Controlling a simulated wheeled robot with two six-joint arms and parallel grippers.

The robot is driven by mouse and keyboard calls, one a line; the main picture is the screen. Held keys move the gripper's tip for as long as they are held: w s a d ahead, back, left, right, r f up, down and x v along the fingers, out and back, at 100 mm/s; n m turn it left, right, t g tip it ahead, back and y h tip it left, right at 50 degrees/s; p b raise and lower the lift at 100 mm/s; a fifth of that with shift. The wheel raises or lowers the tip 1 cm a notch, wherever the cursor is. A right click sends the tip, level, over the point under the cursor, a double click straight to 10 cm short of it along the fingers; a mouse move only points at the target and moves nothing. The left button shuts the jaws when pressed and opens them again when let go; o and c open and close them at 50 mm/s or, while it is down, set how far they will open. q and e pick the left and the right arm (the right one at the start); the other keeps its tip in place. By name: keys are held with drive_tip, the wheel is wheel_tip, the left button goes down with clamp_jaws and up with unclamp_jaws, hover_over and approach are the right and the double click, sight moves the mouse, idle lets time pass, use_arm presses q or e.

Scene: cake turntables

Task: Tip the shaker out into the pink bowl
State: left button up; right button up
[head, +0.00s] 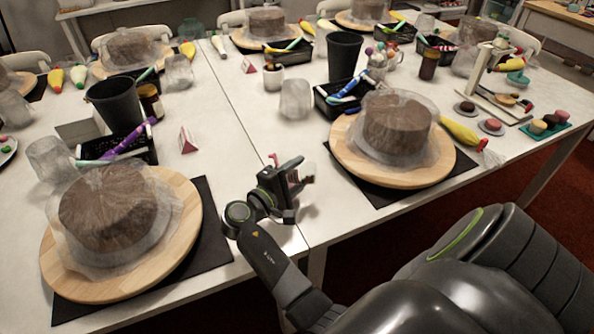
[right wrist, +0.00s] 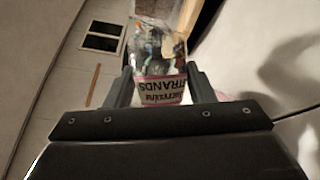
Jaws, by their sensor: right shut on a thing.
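My right gripper (head: 291,183) is at the front edge of the white tables, near the seam between them. It is shut on a small clear shaker (head: 306,172), which is partly hidden by the fingers in the head view. In the right wrist view the shaker (right wrist: 158,58) sits between the two fingers (right wrist: 157,88). It has a pale label with dark letters and multicoloured bits inside. I cannot make out a pink bowl in either view. My left gripper is not in view.
Wrapped brown cakes on round wooden turntables stand left (head: 185,232) and right (head: 345,155) of the gripper. Black tubs (head: 116,107), clear cups (head: 296,98) and black trays of tools stand behind. The white table (head: 235,140) is mostly clear between the turntables.

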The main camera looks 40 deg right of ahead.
drive_tip(key=shift+w+r+n+h+p, duration=0.15)
drive_tip(key=shift+r+n+h+p, duration=0.25)
drive_tip(key=shift+n+p, duration=0.2)
drive_tip(key=shift+s+d+r+p, duration=0.15)
drive_tip(key=shift+s+r+p, duration=0.1)
drive_tip(key=shift+p, duration=0.15)
drive_tip(key=shift+s+d+f, duration=0.1)
drive_tip(key=shift+w+a+f+b, duration=0.25)
drive_tip(key=shift+f+b, duration=0.05)
drive_tip(key=shift+b, duration=0.05)
drive_tip(key=shift+w+a+r+n+h+p, duration=0.2)
drive_tip(key=shift+r+n+h+p, duration=0.3)
drive_tip(key=shift+n+p, duration=0.3)
drive_tip(key=shift+s+d+r+p, duration=0.3)
drive_tip(key=shift+d+p, duration=0.05)
drive_tip(key=shift+p, duration=0.05)
drive_tip(key=shift+w+a+f+b, duration=0.3)
drive_tip(key=shift+f+b, duration=0.2)
drive_tip(key=shift+b, duration=0.2)
drive_tip(key=shift+r, duration=0.1)
